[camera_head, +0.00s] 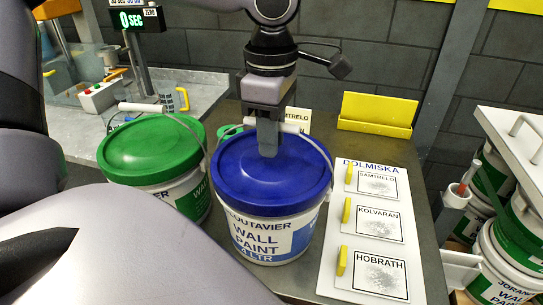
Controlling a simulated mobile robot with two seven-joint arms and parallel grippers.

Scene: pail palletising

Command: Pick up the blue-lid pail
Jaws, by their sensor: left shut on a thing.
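The blue-lid pail (268,178) stands upright at the middle of the grey worktop, with a white "WALL PAINT 4 LTR" label on its front. Its wire handle is raised, with a white grip (292,127) above the lid. My left gripper (268,146) points straight down over the lid and is shut on the pail's handle at the grip. Its fingers hide part of the grip. I cannot tell whether the pail's bottom is clear of the worktop. My right gripper is not in view.
A green-lid pail (150,150) stands close on the left. A white board (341,270) with printed cards and yellow tabs lies on the right, near a yellow holder (377,113). A rack (510,135) with several green-lid pails is at far right. A timer display (137,19) is at back left.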

